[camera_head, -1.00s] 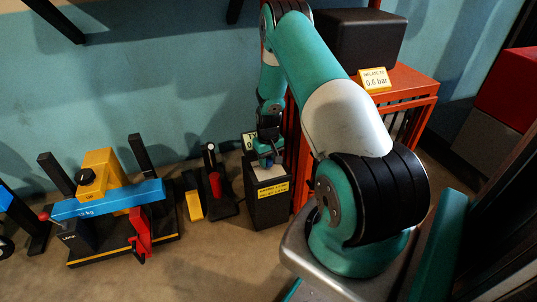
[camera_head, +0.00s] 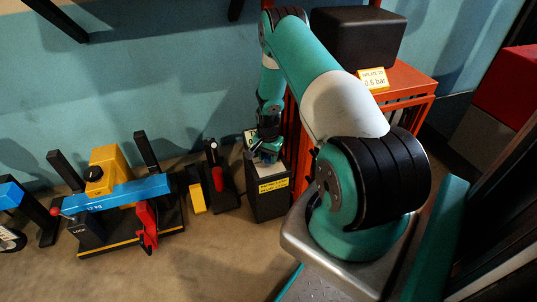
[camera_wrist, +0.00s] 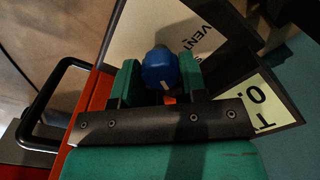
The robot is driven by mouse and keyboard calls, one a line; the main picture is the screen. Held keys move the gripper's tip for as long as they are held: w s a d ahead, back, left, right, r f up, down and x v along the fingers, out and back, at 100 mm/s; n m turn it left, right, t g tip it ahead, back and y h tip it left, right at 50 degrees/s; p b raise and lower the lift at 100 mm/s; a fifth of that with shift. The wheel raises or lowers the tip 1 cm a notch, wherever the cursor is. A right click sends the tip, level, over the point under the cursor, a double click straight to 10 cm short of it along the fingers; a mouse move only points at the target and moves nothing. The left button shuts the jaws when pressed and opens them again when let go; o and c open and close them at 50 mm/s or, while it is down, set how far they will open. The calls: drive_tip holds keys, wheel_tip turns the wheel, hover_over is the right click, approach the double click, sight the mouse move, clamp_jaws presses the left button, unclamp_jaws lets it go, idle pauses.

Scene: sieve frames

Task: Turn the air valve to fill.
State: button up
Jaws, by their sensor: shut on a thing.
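The air valve shows as a blue knob (camera_wrist: 160,70) with a white mark, on a pale plate (camera_wrist: 140,30) lettered VENT beside the knob. In the wrist view the knob sits between the two green fingers of my gripper (camera_wrist: 160,82), which is shut on it. The white mark points toward the gripper's palm side. In the head view my gripper (camera_head: 267,153) is over the top of a black box (camera_head: 268,206) with a yellow label. The knob is mostly hidden there by the gripper. Part of the plate's lettering is hidden, and I see no fill word.
An orange stand (camera_head: 410,90) right of the box carries a black block (camera_head: 357,38) and a yellow 0.6 bar sign (camera_head: 373,79). A black stand with a red lever (camera_head: 218,179) and a blue-and-yellow rig (camera_head: 115,197) stand left. Open floor lies in front.

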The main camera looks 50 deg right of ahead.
sight(267, 157)
drive_tip(key=m+p, duration=0.1)
drive_tip(key=m, duration=0.4)
idle(0.5)
drive_tip(key=o, duration=0.9)
drive_tip(key=shift+r, duration=0.1)
wheel_tip(267, 157, up, 17)
drive_tip(key=p, duration=0.5)
drive_tip(key=shift+r, duration=0.1)
drive_tip(key=shift+w+a, duration=0.1)
